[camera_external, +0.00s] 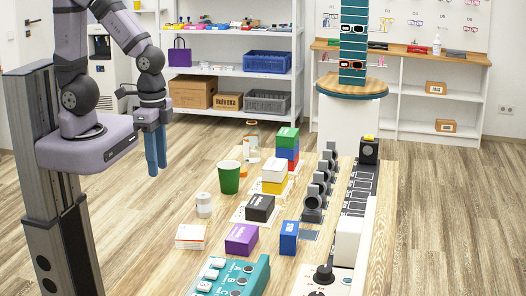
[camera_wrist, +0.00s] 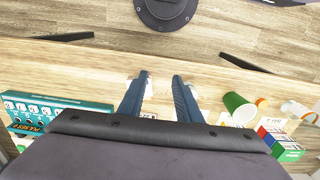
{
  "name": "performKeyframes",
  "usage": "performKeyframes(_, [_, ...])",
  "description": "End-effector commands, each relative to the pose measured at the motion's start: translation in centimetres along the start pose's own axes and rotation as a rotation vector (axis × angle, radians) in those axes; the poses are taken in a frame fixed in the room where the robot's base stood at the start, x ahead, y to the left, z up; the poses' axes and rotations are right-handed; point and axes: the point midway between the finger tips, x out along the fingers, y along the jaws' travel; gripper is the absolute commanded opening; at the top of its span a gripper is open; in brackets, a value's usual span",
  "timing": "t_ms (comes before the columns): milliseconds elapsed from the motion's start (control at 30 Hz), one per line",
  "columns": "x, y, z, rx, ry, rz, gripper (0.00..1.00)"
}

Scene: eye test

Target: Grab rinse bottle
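A clear bottle (camera_external: 252,147) with an orange band stands at the far left part of the table, behind the green cup; I take it for the rinse bottle, though its label is too small to read. It seems to show in the wrist view (camera_wrist: 298,109) at the right edge. My gripper (camera_external: 156,168) hangs in the air left of the table, pointing down, apart from the bottle. In the wrist view my gripper (camera_wrist: 160,78) has its two blue fingers apart, with nothing held between them.
A green cup (camera_external: 229,178) stands in front of the bottle. Stacked colored boxes (camera_external: 287,147) stand to its right. White jars (camera_external: 203,204), a purple box (camera_external: 241,239) and a teal panel (camera_external: 235,278) are nearer.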

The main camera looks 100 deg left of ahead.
Motion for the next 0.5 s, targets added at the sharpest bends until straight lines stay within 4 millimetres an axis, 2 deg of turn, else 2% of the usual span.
performKeyframes(33, [0.00, 0.00, 0.00, 0.000, 0.000, 0.000, 0.41])
performKeyframes(133, [0.00, 0.00, 0.00, 0.000, 0.000, 0.000, 0.65])
performKeyframes(167, [0.00, 0.00, 0.00, 0.000, 0.000, 0.000, 0.67])
performKeyframes(500, [-0.21, 0.00, -0.04, 0.000, 0.001, 0.000, 0.67])
